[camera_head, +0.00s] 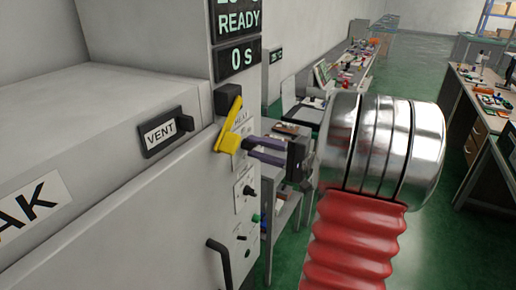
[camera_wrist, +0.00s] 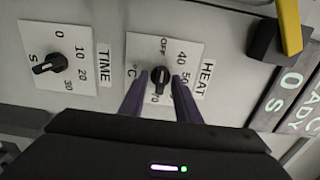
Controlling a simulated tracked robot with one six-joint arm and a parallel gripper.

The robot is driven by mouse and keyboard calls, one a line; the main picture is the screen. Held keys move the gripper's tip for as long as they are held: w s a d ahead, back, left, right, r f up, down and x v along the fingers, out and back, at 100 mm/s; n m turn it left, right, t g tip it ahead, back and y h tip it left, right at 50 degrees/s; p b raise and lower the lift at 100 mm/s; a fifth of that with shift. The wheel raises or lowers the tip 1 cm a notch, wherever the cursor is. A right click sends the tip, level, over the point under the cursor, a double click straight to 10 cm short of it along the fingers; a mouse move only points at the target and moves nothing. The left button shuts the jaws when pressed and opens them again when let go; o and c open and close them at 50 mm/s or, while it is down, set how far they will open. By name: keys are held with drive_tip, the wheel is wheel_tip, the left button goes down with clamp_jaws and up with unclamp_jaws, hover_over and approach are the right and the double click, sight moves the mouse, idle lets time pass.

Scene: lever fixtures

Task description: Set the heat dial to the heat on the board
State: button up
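The heat dial (camera_wrist: 160,77) is a small black knob on a white plate marked OFF, 40, 50 and 70, with a HEAT label beside it, in the wrist view. Its bar lies roughly along the line from OFF to the 70 end; which end is the pointer I cannot tell. My gripper (camera_wrist: 161,82) is open, with one dark purple finger on each side of the knob; contact is unclear. In the head view my gripper (camera_head: 249,148) reaches the panel front, and the heat dial is hidden there. No board with a heat setting is readable.
A yellow lever (camera_head: 229,126) stands out from the panel close to my fingers. A time dial (camera_wrist: 48,64) sits beside the heat dial. A display (camera_head: 238,20) reads READY and 0 S. A black handle (camera_head: 219,262) juts out lower down.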

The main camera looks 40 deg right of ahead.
drive_tip(key=shift+w, duration=0.1)
drive_tip(key=shift+c, duration=0.2)
clamp_jaws()
drive_tip(key=shift+f+m, duration=0.1)
drive_tip(key=shift+m, duration=0.3)
drive_tip(key=m, duration=0.3)
drive_tip(key=shift+a, duration=0.1)
drive_tip(key=m, duration=0.5)
drive_tip(key=shift+f, duration=0.1)
idle(0.4)
